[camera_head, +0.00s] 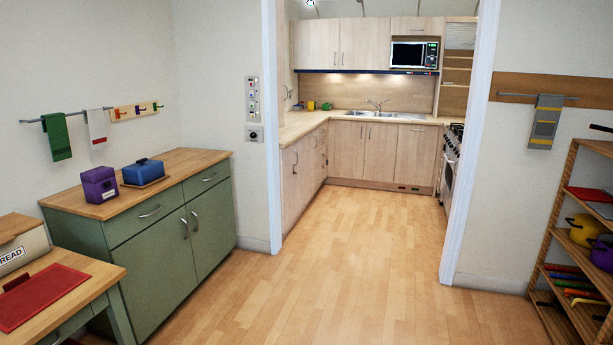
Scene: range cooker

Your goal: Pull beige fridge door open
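No beige fridge or fridge door can be made out for certain in the head view. Beyond the doorway there are light wood cabinets, with upper doors (340,43) at the back and lower doors (379,151) below the sink. A left run of lower cabinets (303,167) has bar handles, and one small handle shows on the tall surface at the left edge of the doorway (286,92). Neither of my grippers is in the picture.
A green cabinet (155,249) stands at left, with a table (104,279) bearing a red mat in front. An open shelf rack (566,220) stands at right. The wooden floor (346,262) is clear through the doorway, between white door frames (470,150).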

